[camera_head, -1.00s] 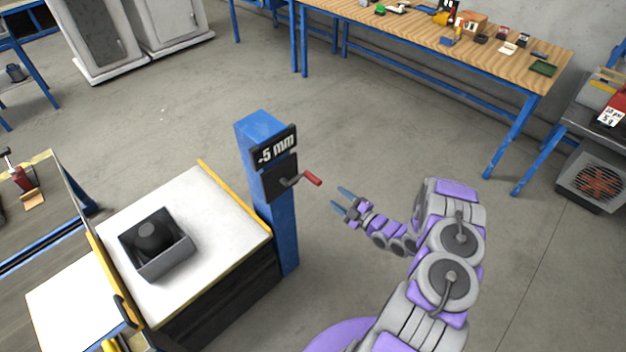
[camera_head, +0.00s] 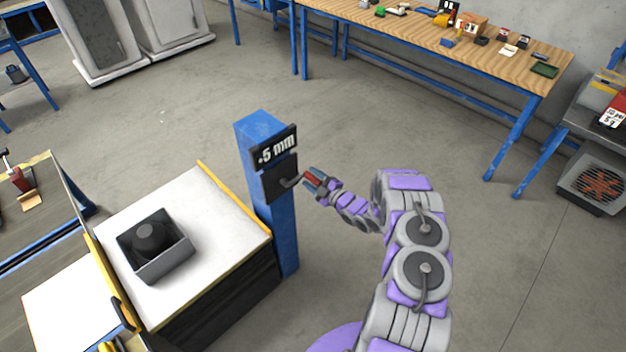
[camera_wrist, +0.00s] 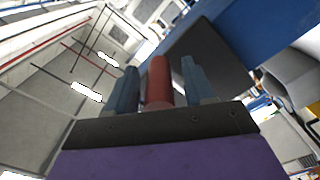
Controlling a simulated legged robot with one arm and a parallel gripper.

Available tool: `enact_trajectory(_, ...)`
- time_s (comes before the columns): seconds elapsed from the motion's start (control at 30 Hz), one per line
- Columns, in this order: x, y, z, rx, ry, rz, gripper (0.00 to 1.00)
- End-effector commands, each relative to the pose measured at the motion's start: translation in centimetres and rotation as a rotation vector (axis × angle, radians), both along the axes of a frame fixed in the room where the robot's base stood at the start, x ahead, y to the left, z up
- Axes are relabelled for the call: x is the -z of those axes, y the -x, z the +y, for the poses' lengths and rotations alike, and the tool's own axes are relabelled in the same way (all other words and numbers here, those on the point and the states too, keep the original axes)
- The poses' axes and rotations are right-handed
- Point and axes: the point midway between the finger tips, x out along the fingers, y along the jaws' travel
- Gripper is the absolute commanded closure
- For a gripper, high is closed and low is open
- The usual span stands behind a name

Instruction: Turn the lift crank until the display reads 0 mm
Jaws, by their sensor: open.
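The blue lift column (camera_head: 284,232) stands in the middle of the head view, with a display (camera_head: 275,149) that appears to read +5 mm. Below the display, the crank arm (camera_head: 289,183) sticks out to the right from a dark plate. My gripper (camera_head: 309,178) is at the crank's red handle, fingers open on either side of it. In the wrist view the red handle (camera_wrist: 158,84) lies between the two blue-grey fingers, with a narrow gap visible beside them. Part of the handle is hidden by the fingers in the head view.
A white-topped lift table (camera_head: 200,200) with a grey open box (camera_head: 165,262) holding a dark round object stands left of the column. A wooden workbench (camera_head: 400,22) with several small items is at the back.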

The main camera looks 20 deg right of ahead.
Motion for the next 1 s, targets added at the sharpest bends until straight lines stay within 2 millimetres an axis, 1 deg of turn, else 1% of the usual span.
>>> enact_trajectory(0.13,-0.01,0.01,0.04,0.000,0.000,0.000,0.47)
enact_trajectory(0.6,-0.02,0.01,0.02,-0.001,0.000,-0.001,0.92)
enact_trajectory(0.7,-0.02,0.01,0.04,-0.001,0.000,-0.001,1.00)
enact_trajectory(1.0,-0.04,0.02,0.04,-0.002,0.001,-0.001,1.00)
